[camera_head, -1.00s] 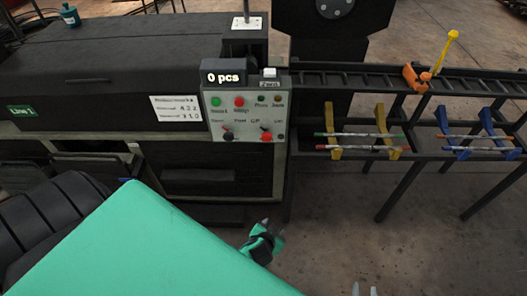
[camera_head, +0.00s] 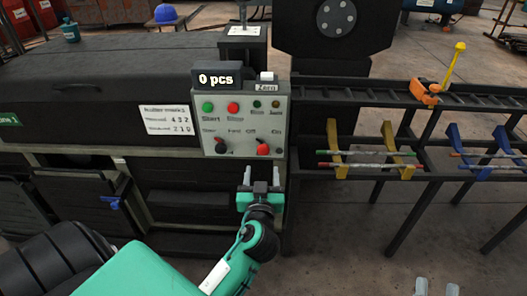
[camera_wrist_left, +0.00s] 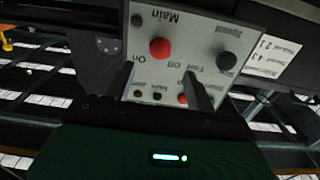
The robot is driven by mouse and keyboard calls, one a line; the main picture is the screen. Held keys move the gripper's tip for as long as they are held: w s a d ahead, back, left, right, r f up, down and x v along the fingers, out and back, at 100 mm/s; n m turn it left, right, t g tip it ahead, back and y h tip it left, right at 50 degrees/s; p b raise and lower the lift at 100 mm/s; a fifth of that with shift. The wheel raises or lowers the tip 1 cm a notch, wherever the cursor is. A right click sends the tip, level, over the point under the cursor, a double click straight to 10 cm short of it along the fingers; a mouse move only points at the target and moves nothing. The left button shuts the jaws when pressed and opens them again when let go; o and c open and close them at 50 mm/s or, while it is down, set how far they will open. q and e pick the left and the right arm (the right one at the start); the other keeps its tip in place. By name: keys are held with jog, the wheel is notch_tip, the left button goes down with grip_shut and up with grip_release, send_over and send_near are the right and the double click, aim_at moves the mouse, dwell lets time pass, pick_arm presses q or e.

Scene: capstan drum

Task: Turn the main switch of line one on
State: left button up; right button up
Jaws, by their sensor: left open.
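The main switch is a red knob (camera_head: 263,149) at the lower right of the grey control panel (camera_head: 237,170), between the Off and On labels. In the left wrist view the red knob (camera_wrist_left: 160,48) appears upside down beside the word Main; which way it points is unclear. My left gripper (camera_head: 261,178) is open and empty, just below the knob and apart from it. In the left wrist view its two fingers (camera_wrist_left: 160,85) stand apart, with the knob beyond the gap. Two pale tips of my right gripper (camera_head: 437,288) show apart at the bottom edge.
A dark speed knob (camera_head: 221,146) sits left of the red one. Above are a green Start button (camera_head: 208,107), a red Stop button (camera_head: 233,107) and small lamps. The counter (camera_head: 217,78) reads 0 pcs. A black rack (camera_head: 350,90) stands close on the right.

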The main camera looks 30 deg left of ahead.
aim_at(263, 152)
pick_arm(q)
jog(key=x, duration=0.9)
jog(key=shift+w, duration=0.1)
jog(key=shift+w+a, duration=0.3)
jog(key=shift+w, duration=0.15)
jog(key=shift+f, duration=0.1)
pick_arm(e)
jog(key=shift+d+r+t, duration=0.1)
jog(key=shift+r+t, duration=0.3)
jog(key=shift+r, duration=0.1)
pick_arm(q)
jog(key=c, duration=1)
